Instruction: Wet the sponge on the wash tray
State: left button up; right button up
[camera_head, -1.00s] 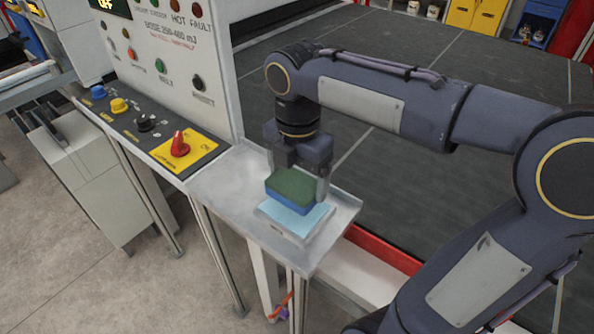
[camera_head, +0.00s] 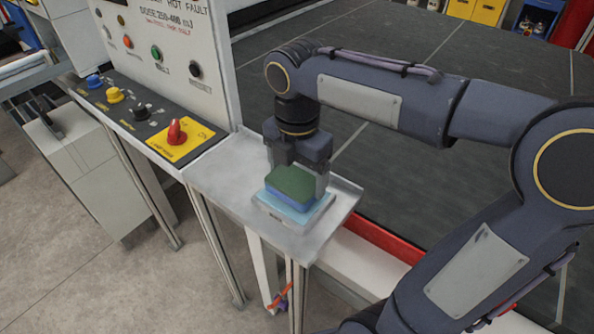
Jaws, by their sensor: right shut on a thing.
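The sponge (camera_head: 291,186), green on top and blue below, is held between the fingers of my right gripper (camera_head: 297,179). It sits low over the wash tray (camera_head: 274,219), a small white tray with a light blue inside. The sponge covers much of the blue area and looks to be at its surface; I cannot tell exact contact. The wash tray stands on a grey metal shelf (camera_head: 218,173). My left gripper is not in view.
A control panel with a red rotary switch (camera_head: 176,133) on a yellow plate and several knobs stands left of the shelf. A large dark floor or bed (camera_head: 440,60) lies behind my right arm. The shelf has bare room left of the wash tray.

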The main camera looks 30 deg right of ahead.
aim_at(297, 177)
jog(key=shift+f+b, duration=0.35)
jog(key=shift+f, duration=0.2)
dwell(0.4)
jog(key=shift+f, duration=0.1)
dwell(0.9)
notch_tip(297, 177, up, 7)
jog(key=p, duration=0.7)
dwell(0.8)
